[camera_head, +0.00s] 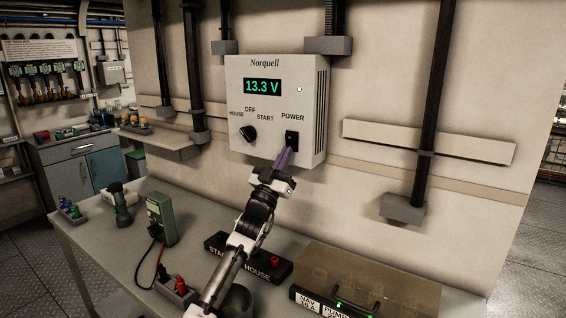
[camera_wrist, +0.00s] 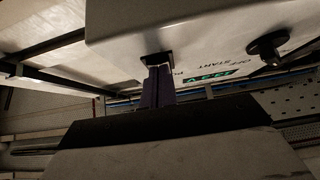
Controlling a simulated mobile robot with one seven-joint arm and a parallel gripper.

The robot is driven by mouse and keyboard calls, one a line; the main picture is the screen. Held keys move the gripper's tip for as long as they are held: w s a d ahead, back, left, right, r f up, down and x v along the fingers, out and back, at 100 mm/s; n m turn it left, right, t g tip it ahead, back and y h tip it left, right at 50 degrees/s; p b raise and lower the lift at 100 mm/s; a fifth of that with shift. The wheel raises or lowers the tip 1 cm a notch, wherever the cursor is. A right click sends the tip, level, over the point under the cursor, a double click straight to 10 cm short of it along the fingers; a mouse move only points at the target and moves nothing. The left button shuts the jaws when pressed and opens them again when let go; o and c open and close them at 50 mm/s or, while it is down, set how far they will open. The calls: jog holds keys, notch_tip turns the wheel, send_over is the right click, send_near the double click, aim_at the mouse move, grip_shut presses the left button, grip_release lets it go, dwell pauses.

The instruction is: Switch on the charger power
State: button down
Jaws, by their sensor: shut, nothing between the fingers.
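The charger (camera_head: 240,100) is a white wall box marked Norquell; its display (camera_head: 262,87) is lit and reads 13.3 V. Its black power switch (camera_head: 292,138) sits under the POWER label at the lower right. My gripper (camera_head: 285,153) has purple fingers, shut and empty, with the tips at the switch's lower part; contact cannot be told. In the wrist view the fingers (camera_wrist: 158,72) reach the black switch (camera_wrist: 157,58) and partly hide it.
A black selector knob (camera_head: 249,133), marked HOUSE, OFF and START, is left of the switch. On the bench (camera_head: 190,200) below stand a green meter (camera_head: 161,218), a black flashlight-like object (camera_head: 122,208) and a clear-lidded box (camera_head: 400,285). Conduits (camera_head: 432,130) run down the wall.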

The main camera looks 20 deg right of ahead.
jog(key=shift+b+v, duration=0.9)
jog(key=shift+v, duration=0.1)
jog(key=s+a+b, duration=0.4)
jog(key=s+a, duration=0.3)
jog(key=a, duration=0.2)
jog(key=shift+r, duration=0.3)
jog(key=shift+r, duration=0.1)
